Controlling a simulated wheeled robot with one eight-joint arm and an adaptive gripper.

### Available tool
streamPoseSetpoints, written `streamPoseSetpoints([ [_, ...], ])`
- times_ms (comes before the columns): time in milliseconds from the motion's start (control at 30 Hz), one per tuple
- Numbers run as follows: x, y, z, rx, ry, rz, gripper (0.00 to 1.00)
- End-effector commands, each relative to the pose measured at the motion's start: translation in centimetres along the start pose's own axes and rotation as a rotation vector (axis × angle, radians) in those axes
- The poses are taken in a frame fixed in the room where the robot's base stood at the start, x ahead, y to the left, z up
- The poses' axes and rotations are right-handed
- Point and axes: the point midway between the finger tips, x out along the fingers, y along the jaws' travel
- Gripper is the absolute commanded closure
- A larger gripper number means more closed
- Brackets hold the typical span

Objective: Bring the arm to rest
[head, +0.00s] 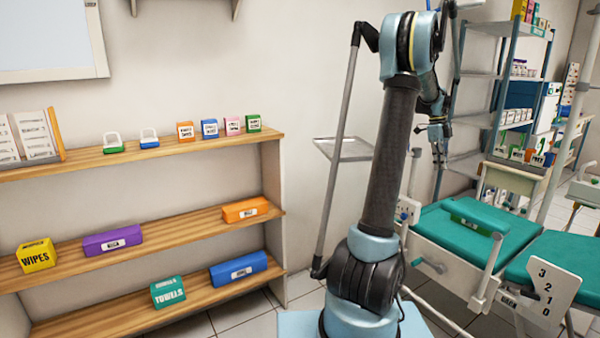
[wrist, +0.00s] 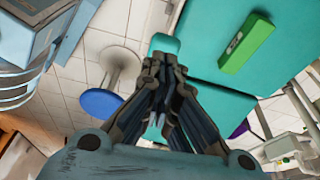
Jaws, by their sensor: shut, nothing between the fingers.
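My arm stands upright in the middle of the head view, its upper links folded over to the right. My gripper (head: 438,150) hangs from it, pointing down, in front of the metal shelf rack and above the near end of the dental chair. In the wrist view my gripper (wrist: 165,68) has its fingers together with nothing between them. Beyond the fingers is the teal chair pad (wrist: 205,85), with a green box (wrist: 246,43) lying on it. The green box also shows on the chair in the head view (head: 472,222). The gripper is apart from both.
A wooden shelf unit (head: 150,225) with small boxes stands along the left wall. A metal tray (head: 345,150) is behind my arm. A metal rack (head: 487,120) with supplies stands at the right. A stool with a blue seat (wrist: 101,103) is on the tiled floor.

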Motion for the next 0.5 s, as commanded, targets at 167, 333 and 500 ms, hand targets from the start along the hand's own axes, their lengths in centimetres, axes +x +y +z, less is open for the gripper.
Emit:
streamPoseSetpoints([
  [167,-1.8,5.2,1.6,-0.209,-0.023,-0.031,1.0],
  [333,-3.1,10.8,2.9,-0.44,-0.046,-0.068,1.0],
  [500,-3.7,16.3,3.8,-0.671,-0.064,-0.108,1.0],
])
